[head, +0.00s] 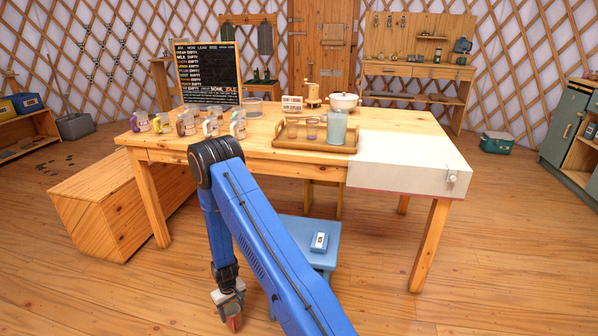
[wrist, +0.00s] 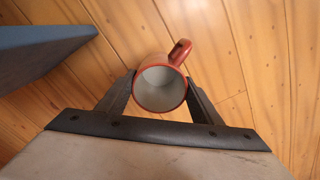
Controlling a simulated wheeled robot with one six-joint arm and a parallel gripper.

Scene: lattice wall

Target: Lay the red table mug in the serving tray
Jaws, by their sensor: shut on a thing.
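My gripper (head: 230,308) hangs low in front of the table, near the floor, left of the blue stool. It is shut on the red mug (head: 234,323), which shows only in part in the head view. In the wrist view the red mug (wrist: 161,107) sits between the two fingers (wrist: 161,92), its pale inside facing the camera and its handle pointing up and right. The wooden serving tray (head: 285,141) lies on the table, up and right of my gripper. It holds a pale blue jar (head: 336,127) at its right and small glass items (head: 311,128).
The wooden table (head: 250,150) has several mugs (head: 186,124) at its left, a chalkboard behind, and a white cloth (head: 405,158) at its right. The floor at left front is clear.

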